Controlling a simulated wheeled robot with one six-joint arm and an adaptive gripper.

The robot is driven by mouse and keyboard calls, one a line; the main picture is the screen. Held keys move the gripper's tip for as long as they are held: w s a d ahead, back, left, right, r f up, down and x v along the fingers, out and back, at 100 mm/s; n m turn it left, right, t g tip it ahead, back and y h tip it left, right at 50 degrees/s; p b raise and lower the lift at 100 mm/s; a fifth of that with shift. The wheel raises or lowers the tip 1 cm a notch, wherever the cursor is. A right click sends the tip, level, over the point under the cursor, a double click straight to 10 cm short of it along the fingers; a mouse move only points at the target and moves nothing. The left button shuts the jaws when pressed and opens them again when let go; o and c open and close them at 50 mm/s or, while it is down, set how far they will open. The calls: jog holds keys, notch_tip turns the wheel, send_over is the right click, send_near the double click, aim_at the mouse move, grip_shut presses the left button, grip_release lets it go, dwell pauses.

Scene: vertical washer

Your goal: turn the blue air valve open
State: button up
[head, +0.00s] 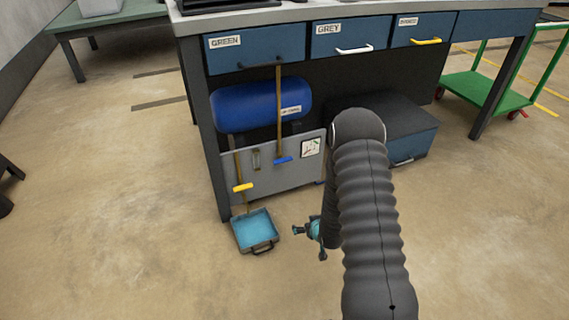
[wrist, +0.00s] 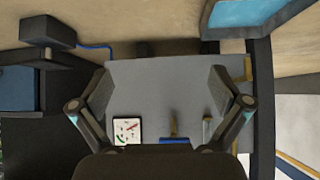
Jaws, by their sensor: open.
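The blue air valve handle (head: 283,160) is a short bar at the lower end of a thin brass pipe (head: 278,105), in front of a grey panel (head: 270,185) under the workbench. The handle looks roughly level. In the wrist view the blue handle (wrist: 175,141) shows low in the picture, partly cut off by my gripper's body. My gripper (wrist: 160,90) is open and empty, its fingers spread wide either side of the panel. In the head view my gripper (head: 311,231) is low and right of the handle, partly hidden by my arm.
A yellow handle (head: 242,187) hangs on another pipe to the left. A blue tank (head: 258,103) sits behind the pipes. A blue tray (head: 255,231) lies on the floor left of my gripper. A dark box (head: 405,130) stands right of the panel. A bench leg (head: 203,130) is at left.

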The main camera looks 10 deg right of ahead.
jog(key=w+a+r+t+y, duration=0.1)
jog(key=w+a+r+t, duration=0.1)
jog(key=w+r+t, duration=0.15)
jog(key=n+t+y, duration=0.1)
jog(key=t+y, duration=0.1)
jog(key=t, duration=0.3)
send_near(284, 162)
jog(key=x, duration=1)
jog(key=shift+r, duration=0.1)
jog(key=c, duration=1)
